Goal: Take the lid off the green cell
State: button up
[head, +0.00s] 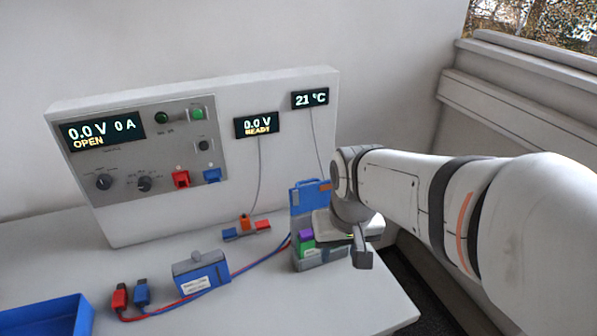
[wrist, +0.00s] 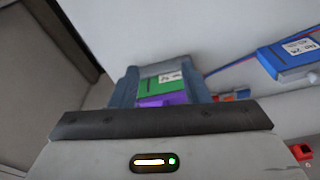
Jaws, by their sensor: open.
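The green cell (head: 307,247) stands in a grey box (head: 322,262) at the right of the bench, with a purple piece (head: 305,236) at its top. In the wrist view the green cell (wrist: 160,84) shows a white label, and the purple piece (wrist: 163,101) is partly hidden by my gripper's dark edge. I cannot tell whether the purple piece is the lid. My gripper (head: 360,250) is open, above and to the right of the box. One finger shows in the head view; no fingertips show in the wrist view. I see nothing held.
A blue panel (head: 308,197) stands upright behind the box. A blue cell (head: 203,275) lies left of it, with red and blue clips (head: 130,295) and cables nearby. The cycler panel (head: 150,150) stands behind. A blue tray (head: 45,318) is at front left.

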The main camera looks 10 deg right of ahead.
jog(key=w+r+p, duration=0.1)
jog(key=w+p, duration=0.1)
jog(key=w, duration=0.2)
jog(key=w+r+g+p, duration=0.1)
jog(key=w+p, duration=0.2)
jog(key=w, duration=0.1)
jog(key=w+r+g+p, duration=0.1)
jog(key=w+p, duration=0.1)
jog(key=w, duration=0.3)
jog(key=shift+a+r+m, duration=0.1)
jog(key=shift+a+m, duration=0.05)
jog(key=shift+m, duration=0.15)
jog(key=shift+w+f+p, duration=0.2)
jog(key=shift+p, duration=0.1)
jog(key=shift+f, duration=0.35)
notch_tip(320, 180, down, 7)
jog(key=shift+w+f+p, duration=0.1)
jog(key=shift+p, duration=1)
grip_shut()
